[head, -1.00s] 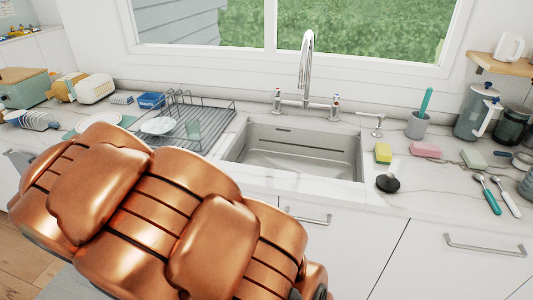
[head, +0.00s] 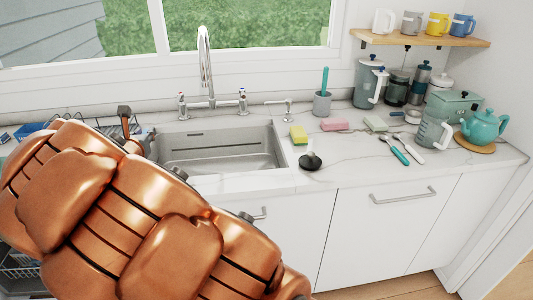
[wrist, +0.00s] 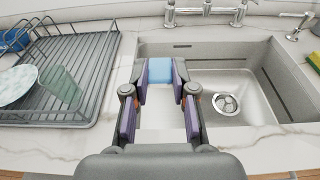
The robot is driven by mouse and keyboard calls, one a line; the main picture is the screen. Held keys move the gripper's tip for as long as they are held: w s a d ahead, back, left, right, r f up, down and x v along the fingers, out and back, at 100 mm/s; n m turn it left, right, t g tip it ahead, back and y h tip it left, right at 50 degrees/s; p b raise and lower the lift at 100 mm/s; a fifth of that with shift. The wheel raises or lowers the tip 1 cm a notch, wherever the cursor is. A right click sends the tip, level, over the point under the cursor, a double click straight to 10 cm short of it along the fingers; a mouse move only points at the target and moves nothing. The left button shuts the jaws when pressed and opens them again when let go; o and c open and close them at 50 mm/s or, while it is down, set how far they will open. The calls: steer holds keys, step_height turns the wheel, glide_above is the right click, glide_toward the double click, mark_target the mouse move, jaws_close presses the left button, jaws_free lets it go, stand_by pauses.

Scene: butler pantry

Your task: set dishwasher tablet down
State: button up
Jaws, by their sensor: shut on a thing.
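The dishwasher tablet (wrist: 160,70) is a small light-blue block in the wrist view. My gripper (wrist: 160,82) is shut on it, with the dark purple-padded fingers on its left and right sides. In the head view my copper arm covers the lower left, and the tablet cannot be made out there.
The sink (head: 220,150) is empty. A dish rack (wrist: 88,95) with a plate (wrist: 16,84) stands left of it. Right of the sink are a yellow sponge (head: 299,134), a black-headed brush (head: 311,161), a pink sponge (head: 335,125) and a teapot (head: 483,127). The front counter there has bare room.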

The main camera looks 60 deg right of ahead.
steer(key=s+d+f+m+g+h+b, duration=0.1)
steer(key=s+d+m+g+h+b, duration=0.3)
steer(key=s+d, duration=0.6)
steer(key=s+d+f+m+g+b, duration=0.1)
steer(key=s+d+f+m+g, duration=0.2)
steer(key=s, duration=0.3)
steer(key=s+d+f+m+g+b, duration=0.1)
steer(key=s+d+f+m+g, duration=0.2)
steer(key=s+d+g, duration=0.2)
steer(key=s+d+f+m+g+y+b, duration=0.1)
steer(key=s+d+f+m+g, duration=0.2)
steer(key=s+d+g, duration=0.2)
steer(key=shift+s+d+f+m, duration=0.1)
steer(key=shift+s+d+m, duration=0.1)
steer(key=shift+s, duration=0.65)
steer(key=shift+s+d+m, duration=0.1)
steer(key=shift+s+d, duration=0.1)
steer(key=shift+s, duration=0.65)
steer(key=shift+s+d+f, duration=0.1)
steer(key=shift+s+d, duration=0.05)
steer(key=shift+d, duration=0.05)
glide_above(304, 152)
steer(key=shift+d+f+p, duration=0.1)
steer(key=shift+f+p, duration=0.2)
steer(key=shift+f, duration=2.2)
steer(key=shift+f, duration=0.15)
steer(key=o, duration=0.4)
steer(key=shift+o, duration=0.7)
